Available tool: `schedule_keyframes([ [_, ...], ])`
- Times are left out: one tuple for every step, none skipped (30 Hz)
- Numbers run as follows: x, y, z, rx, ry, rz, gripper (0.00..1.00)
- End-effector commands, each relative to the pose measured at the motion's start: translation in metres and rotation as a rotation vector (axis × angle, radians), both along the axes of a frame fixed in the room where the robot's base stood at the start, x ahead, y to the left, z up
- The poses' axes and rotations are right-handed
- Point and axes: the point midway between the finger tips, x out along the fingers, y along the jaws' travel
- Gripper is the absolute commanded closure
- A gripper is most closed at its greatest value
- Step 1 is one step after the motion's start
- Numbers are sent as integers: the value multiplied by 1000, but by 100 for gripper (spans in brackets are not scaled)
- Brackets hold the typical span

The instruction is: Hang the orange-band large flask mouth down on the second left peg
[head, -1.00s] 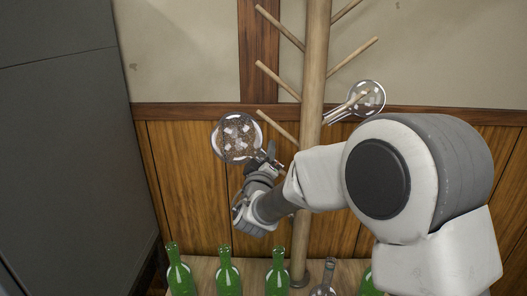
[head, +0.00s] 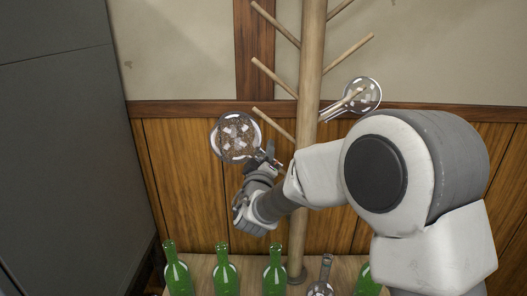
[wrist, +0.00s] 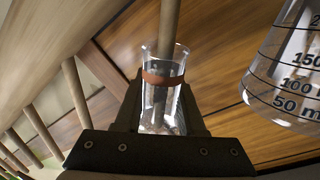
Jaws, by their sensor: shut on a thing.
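The large round glass flask (head: 235,137) is held left of the wooden pole, its bulb up and left of my gripper (head: 268,154). In the wrist view, my gripper (wrist: 161,110) is shut on its clear neck (wrist: 162,95), with an orange-brown band near the open mouth. A wooden peg (wrist: 170,22) lines up with the mouth; I cannot tell whether it is inside or behind. In the head view, the left side shows an upper peg (head: 275,24), a middle peg (head: 273,77) and a lower peg (head: 273,124), the lower one closest to the flask.
The pole (head: 311,70) stands upright against a wood-panelled wall. A smaller flask (head: 363,94) hangs on a right peg. Green bottles (head: 226,275) and a clear one (head: 321,285) line the base. A graduated vessel (wrist: 290,75) is close at the wrist view's right edge.

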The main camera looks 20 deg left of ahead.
Motion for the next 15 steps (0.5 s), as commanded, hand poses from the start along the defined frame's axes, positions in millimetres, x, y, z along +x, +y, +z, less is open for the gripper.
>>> schedule_keyframes([
  [1, -1, 0, 1, -1, -1, 100],
  [1, -2, -1, 1, -1, -1, 100],
  [1, -3, -2, 1, -1, -1, 100],
  [1, -4, -2, 1, -1, -1, 100],
  [2, -4, -3, 1, -1, -1, 100],
  [2, -5, -3, 2, -2, -2, 100],
  [2, -6, -4, 2, -2, -2, 100],
  [2, -7, -5, 2, -2, -2, 100],
  [3, -8, -5, 2, -2, -2, 100],
  [3, -8, -6, 1, -2, -2, 100],
  [3, -9, -7, 0, -1, -1, 100],
  [3, -10, -7, 0, -1, -1, 100],
  [4, -11, -8, 0, -1, -1, 100],
  [4, -11, -9, 0, -1, -1, 100],
  [4, -12, -10, 0, -1, -1, 100],
])
